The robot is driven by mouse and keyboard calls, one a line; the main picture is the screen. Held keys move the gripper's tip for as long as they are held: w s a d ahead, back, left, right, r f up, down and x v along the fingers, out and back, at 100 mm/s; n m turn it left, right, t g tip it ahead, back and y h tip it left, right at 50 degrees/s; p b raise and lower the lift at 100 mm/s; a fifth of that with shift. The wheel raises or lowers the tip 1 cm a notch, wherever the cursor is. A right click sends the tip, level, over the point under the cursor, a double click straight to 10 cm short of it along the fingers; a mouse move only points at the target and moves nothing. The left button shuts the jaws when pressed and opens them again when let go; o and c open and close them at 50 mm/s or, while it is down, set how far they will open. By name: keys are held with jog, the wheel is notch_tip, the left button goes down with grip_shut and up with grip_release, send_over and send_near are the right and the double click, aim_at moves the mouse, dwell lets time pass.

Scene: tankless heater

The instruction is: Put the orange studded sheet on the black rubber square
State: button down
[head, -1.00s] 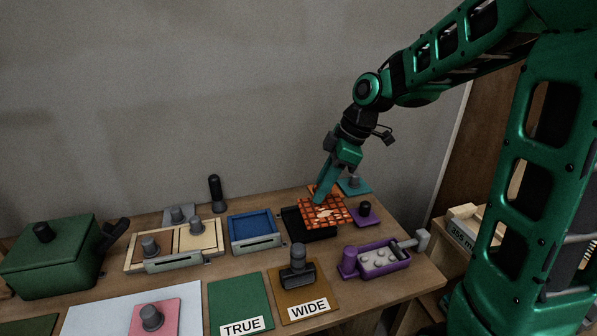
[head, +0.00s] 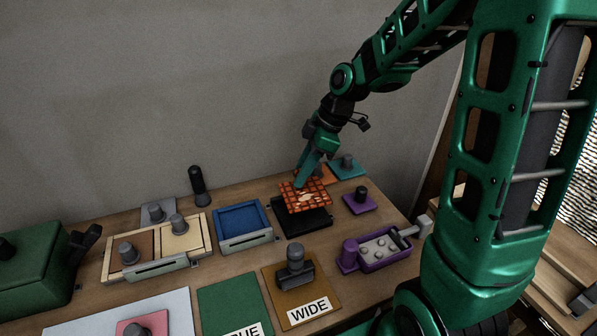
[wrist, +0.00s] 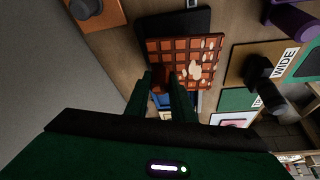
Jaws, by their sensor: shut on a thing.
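The orange studded sheet (head: 308,195) has a grid of orange squares with a pale patch. My gripper (head: 303,182) is shut on its edge, and the wrist view shows the fingers (wrist: 160,78) at that edge with the sheet (wrist: 183,62) spread beyond them. The black rubber square (head: 312,224) lies on the table below, and its front part shows past the sheet. It also shows in the wrist view (wrist: 178,22). The sheet covers its back part; whether they touch I cannot tell.
A blue tray (head: 243,242) stands just left of the black square. A purple plate with a dark knob (head: 361,209) and a purple box (head: 381,266) are to the right. A brown plate labelled WIDE (head: 312,310) with a dark handle is in front. An orange piece and a teal plate (head: 348,174) are behind.

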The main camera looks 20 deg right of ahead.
aim_at(305, 186)
jog(key=shift+f, duration=2.95)
jog(key=shift+f, duration=0.45)
jog(key=c, duration=1.4)
grip_release()
jog(key=shift+c, duration=0.2)
jog(key=shift+w+r, duration=0.1)
jog(key=shift+r, duration=0.05)
jog(key=shift+d+r, duration=0.15)
jog(key=shift+r, duration=0.1)
jog(key=v, duration=1)
jog(key=shift+s, duration=0.25)
